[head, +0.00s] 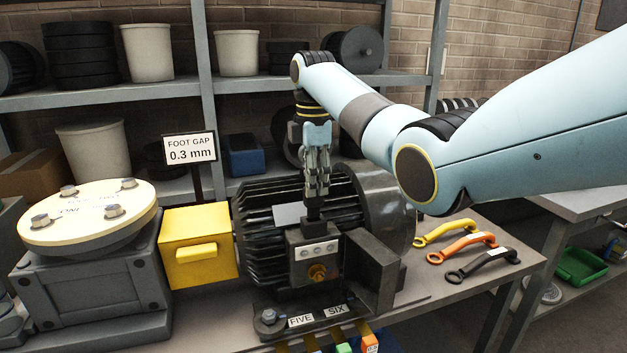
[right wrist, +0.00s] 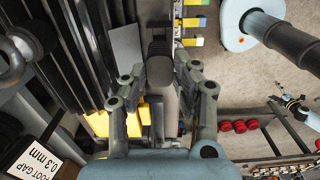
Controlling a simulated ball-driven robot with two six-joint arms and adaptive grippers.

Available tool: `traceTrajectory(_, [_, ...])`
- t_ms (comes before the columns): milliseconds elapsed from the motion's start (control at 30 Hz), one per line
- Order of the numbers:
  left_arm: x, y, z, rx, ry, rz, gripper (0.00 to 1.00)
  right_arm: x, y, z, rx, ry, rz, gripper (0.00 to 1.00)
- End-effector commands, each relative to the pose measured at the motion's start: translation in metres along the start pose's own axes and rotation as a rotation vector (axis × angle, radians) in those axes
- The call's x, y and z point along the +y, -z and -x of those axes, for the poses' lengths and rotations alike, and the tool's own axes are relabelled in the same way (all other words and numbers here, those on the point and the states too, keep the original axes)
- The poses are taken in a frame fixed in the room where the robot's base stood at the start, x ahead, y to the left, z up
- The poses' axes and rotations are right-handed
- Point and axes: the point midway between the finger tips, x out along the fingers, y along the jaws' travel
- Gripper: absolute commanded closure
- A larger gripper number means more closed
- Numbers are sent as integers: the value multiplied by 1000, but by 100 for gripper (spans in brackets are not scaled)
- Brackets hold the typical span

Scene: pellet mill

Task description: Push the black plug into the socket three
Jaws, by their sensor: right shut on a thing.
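My right gripper (head: 317,185) points straight down, shut on the black plug (head: 314,209). The plug's lower end is at the top of the dark terminal box (head: 300,257) on the motor's front; I cannot tell whether it is in a socket. In the right wrist view the right gripper (right wrist: 165,88) has its fingers on either side of the plug (right wrist: 159,50). No label reading three is legible. What looks like my left gripper (right wrist: 284,98) is small at the right of that view; its fingers are too small to judge.
The ribbed motor (head: 265,225) stands on the bench between a yellow box (head: 198,248) and a black bracket (head: 372,270). FIVE (head: 301,320) and SIX (head: 336,311) labels are in front. Yellow, orange and black wrenches (head: 480,262) lie right. A FOOT GAP sign (head: 190,149) stands behind.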

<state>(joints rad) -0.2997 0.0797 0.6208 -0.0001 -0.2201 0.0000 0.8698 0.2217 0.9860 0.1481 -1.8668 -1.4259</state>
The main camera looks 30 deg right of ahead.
Motion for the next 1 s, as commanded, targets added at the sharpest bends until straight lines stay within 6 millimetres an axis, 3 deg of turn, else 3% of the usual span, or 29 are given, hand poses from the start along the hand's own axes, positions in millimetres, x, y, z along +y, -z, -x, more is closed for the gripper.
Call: traceTrajectory(1000, [0, 0, 0, -1, 0, 0, 3, 0, 0, -11, 0, -1, 0, 100])
